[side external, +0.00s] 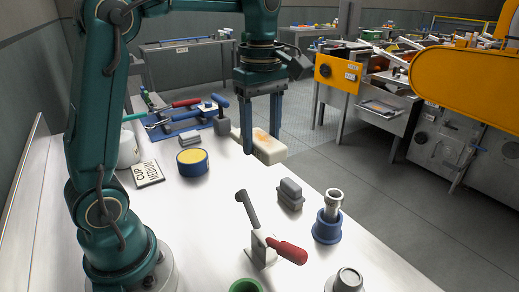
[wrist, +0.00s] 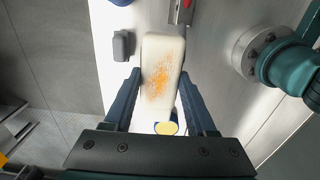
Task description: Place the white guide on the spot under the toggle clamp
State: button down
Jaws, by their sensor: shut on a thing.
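The white guide is a pale, rounded block with orange stains, and it shows in the side view (side external: 268,153) and the wrist view (wrist: 160,55). My gripper (side external: 262,145) is shut on it, with one finger on each long side, also in the wrist view (wrist: 159,78). It holds the guide above the bench near the far right edge. The toggle clamp (side external: 262,248), with a red handle and a dark upright lever, stands on the near part of the bench. Part of it shows at the top of the wrist view (wrist: 182,10). I cannot make out the spot under it.
A grey block (side external: 290,193) and a blue holder with a metal cylinder (side external: 328,222) stand right of the clamp. A blue pot with a yellow top (side external: 192,162), a label card (side external: 147,173) and a blue tool rack (side external: 186,122) lie farther back.

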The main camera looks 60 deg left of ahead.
jog(key=m, duration=0.2)
jog(key=s+m, duration=0.1)
jog(key=m, duration=0.1)
jog(key=shift+d+f, duration=0.15)
jog(key=shift+d, duration=0.05)
jog(key=m, duration=0.6)
jog(key=shift+s+d+f, duration=0.2)
jog(key=shift+s+f, duration=0.05)
jog(key=shift+s, duration=0.1)
jog(key=m, duration=0.3)
jog(key=shift+s+f+m, duration=0.2)
jog(key=shift+s+m, duration=0.05)
jog(key=shift+m, duration=0.05)
jog(key=m, duration=0.3)
jog(key=shift+f+m, duration=0.15)
jog(key=shift+m, duration=0.65)
jog(key=s+a+f+m, duration=0.3)
jog(key=s+a+m, duration=0.3)
jog(key=a+m, duration=0.25)
jog(key=s+a+f+m, duration=0.3)
jog(key=s+a+m, duration=0.2)
jog(key=a+m, duration=0.35)
jog(key=m, duration=0.1)
send_over(227, 206)
notch_tip(227, 206, down, 6)
jog(key=shift+s+f, duration=0.1)
jog(key=shift+f, duration=2.15)
